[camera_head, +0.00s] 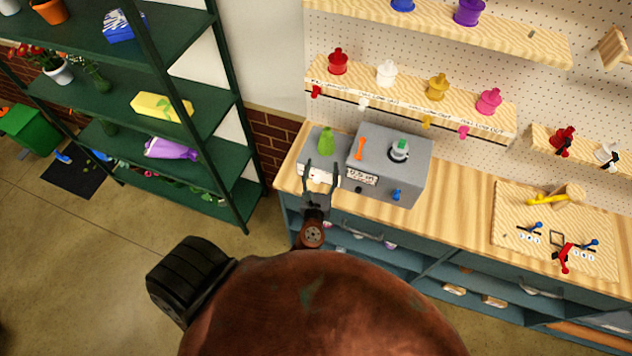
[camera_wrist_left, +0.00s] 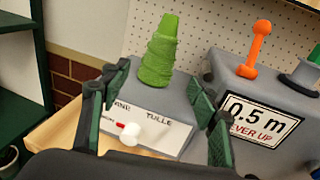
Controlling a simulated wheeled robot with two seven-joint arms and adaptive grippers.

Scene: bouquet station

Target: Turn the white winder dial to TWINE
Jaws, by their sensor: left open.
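The winder is a grey box (camera_head: 339,168) with a green cone (camera_head: 325,140) on top, at the back left of the bench. In the left wrist view, its white front label (camera_wrist_left: 165,133) carries the white dial (camera_wrist_left: 130,133). A red pointer on the dial aims left and slightly up. The label reads TULLE at upper right; the word at upper left is partly hidden and ends in INE. My left gripper (camera_head: 322,172) is open in front of the winder. Its fingers stand either side of the dial in the left wrist view (camera_wrist_left: 157,82), with no clear contact. My right gripper is not in view.
A larger grey machine (camera_head: 405,155) with an orange lever (camera_head: 360,149) and a "0.5 m LEVER UP" sign stands close to the right. A green shelf rack (camera_head: 222,118) is at left. Bare bench top (camera_head: 462,205) lies right of the machine.

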